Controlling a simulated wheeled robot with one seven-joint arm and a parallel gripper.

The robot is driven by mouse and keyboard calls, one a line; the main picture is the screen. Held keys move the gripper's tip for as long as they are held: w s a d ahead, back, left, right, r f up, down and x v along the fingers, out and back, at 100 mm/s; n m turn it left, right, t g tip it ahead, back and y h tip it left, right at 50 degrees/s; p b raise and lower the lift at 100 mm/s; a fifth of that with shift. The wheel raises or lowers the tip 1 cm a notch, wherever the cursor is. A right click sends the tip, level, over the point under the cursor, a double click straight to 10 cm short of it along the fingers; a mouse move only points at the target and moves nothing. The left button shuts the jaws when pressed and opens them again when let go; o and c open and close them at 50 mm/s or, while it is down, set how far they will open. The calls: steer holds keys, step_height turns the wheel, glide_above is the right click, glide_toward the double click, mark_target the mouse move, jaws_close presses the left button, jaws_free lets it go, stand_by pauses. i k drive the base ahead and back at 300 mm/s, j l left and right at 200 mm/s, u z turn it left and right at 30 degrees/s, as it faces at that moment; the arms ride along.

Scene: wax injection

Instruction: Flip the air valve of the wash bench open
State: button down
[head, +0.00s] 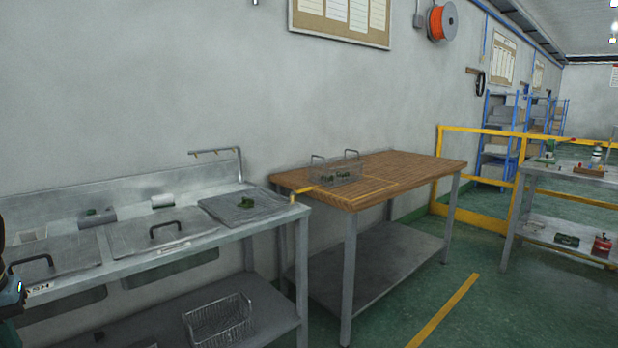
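The wash bench (130,277) is a grey metal bench along the wall at the left, with a partly hidden label ending in "SH" on its front edge. A short yellow lever (302,190) sits at its right end, close to the wooden table. It looks like the air valve's handle. It points up and to the right, but its valve body is too small to make out. A dark part of my arm cuts into the left edge of the head view, away from this lever. My gripper's fingers are not in view.
The bench has lids with black handles, a drain plate (222,208) with a green piece, and a bent pipe (215,152) behind. A wire basket (219,322) sits on its lower shelf. A wooden table (420,167) with another basket (336,174) stands right. Green floor is open at front right.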

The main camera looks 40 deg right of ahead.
mark_target(310, 188)
steer(key=i+l, duration=0.1)
steer(key=l, duration=0.35)
steer(key=i+l, duration=0.15)
steer(key=l, duration=0.25)
steer(key=i+l+u, duration=0.1)
steer(key=l, duration=0.35)
steer(key=i+l, duration=0.15)
steer(key=l, duration=0.3)
steer(key=i+l, duration=0.1)
steer(key=l, duration=0.35)
steer(key=i+l, duration=0.1)
steer(key=l, duration=0.35)
steer(key=i+l+u, duration=0.1)
steer(key=l, duration=0.35)
